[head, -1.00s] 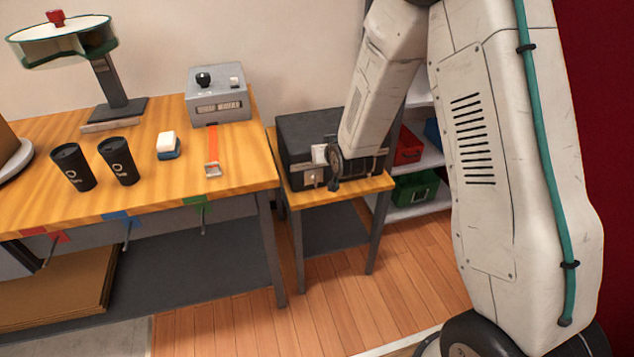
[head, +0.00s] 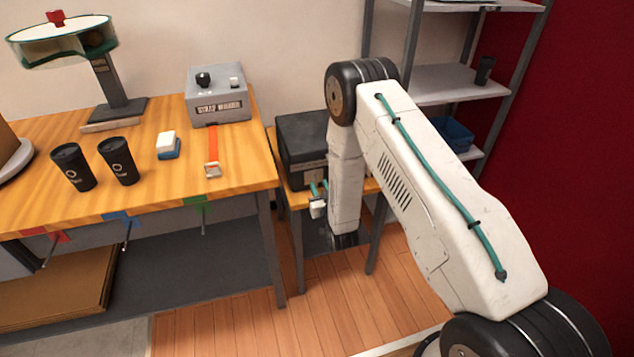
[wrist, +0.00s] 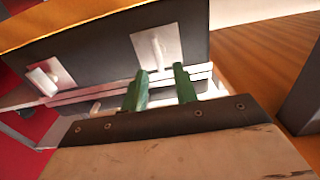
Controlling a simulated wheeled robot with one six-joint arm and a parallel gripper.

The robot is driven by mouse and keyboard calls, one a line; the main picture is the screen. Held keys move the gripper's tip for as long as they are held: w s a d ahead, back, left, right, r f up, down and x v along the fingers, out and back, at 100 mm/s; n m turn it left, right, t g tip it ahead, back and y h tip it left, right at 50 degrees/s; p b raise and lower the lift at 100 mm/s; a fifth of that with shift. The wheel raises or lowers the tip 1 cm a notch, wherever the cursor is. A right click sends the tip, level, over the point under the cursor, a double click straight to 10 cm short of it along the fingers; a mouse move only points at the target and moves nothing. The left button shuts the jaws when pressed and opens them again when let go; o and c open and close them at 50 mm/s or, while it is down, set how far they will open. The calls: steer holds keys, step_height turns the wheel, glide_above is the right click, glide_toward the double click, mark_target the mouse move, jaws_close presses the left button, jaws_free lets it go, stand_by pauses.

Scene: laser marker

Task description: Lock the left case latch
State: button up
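The dark case (head: 300,135) sits on the small wooden side table. Its front fills the upper part of the wrist view (wrist: 105,55), which looks upside down. Two pale latches show there. The nearer one, on the right of that view (wrist: 158,48), is the left latch as the head view sees it; the other latch (wrist: 45,80) is farther left. My gripper (wrist: 161,69) is open and empty, its two green fingers apart, with the tips close to the left latch. In the head view my gripper (head: 319,187) is low in front of the case. Contact cannot be told.
The small table (head: 371,187) bears the case, and my arm hides part of both. On the left, the long workbench (head: 235,170) holds a grey control box (head: 217,95), two black cups and an orange strap. Shelves (head: 440,90) stand behind on the right.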

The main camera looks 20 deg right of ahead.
mark_target(315, 180)
steer(key=shift+w, duration=1.65)
jaws_close()
steer(key=shift+d+m, duration=0.1)
steer(key=shift+m, duration=0.3)
steer(key=m, duration=0.3)
steer(key=shift+d+m, duration=0.2)
steer(key=shift+m, duration=0.2)
steer(key=m, duration=0.4)
steer(key=shift+d+f+m, duration=0.2)
steer(key=shift+m, duration=0.1)
steer(key=m, duration=0.4)
steer(key=shift+d+f, duration=0.15)
steer(key=shift+f, duration=0.05)
steer(key=m, duration=0.4)
steer(key=shift+f+m, duration=0.25)
steer(key=shift+m, duration=0.05)
steer(key=shift+d, duration=0.1)
